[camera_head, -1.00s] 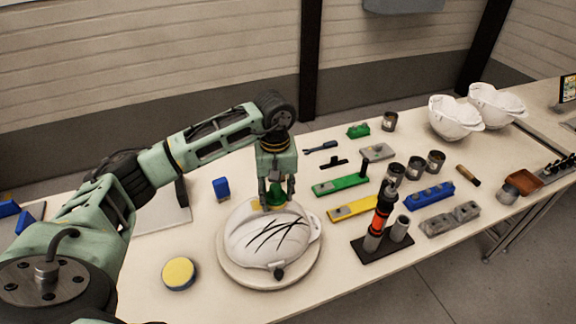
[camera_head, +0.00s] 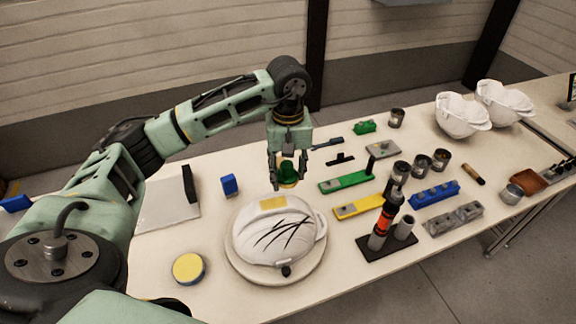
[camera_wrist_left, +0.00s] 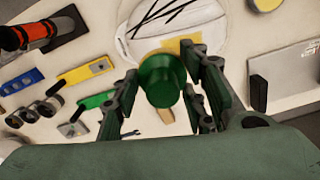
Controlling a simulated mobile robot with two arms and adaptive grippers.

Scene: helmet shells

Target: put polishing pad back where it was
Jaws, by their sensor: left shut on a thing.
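My left gripper (camera_head: 287,180) is shut on a green-knobbed tool (camera_head: 288,171) with a pale yellowish underside, held above the back edge of the helmet shell. The green knob (camera_wrist_left: 160,80) also shows between the fingers in the left wrist view. The white helmet shell (camera_head: 250,235) lies on a round pale stand (camera_head: 240,268), with black streaks and a yellow patch (camera_head: 272,203) on it. A round yellow pad with a blue rim (camera_head: 188,268) lies on the table left of the stand. I cannot tell which of the two is the polishing pad. My right gripper is not in view.
A blue block (camera_head: 229,185) stands behind left of the stand. A green bar (camera_head: 345,182), a yellow bar (camera_head: 358,207) and a black-and-orange tool on a dark base (camera_head: 386,246) stand to the right. Two white shells (camera_head: 462,115) sit far right.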

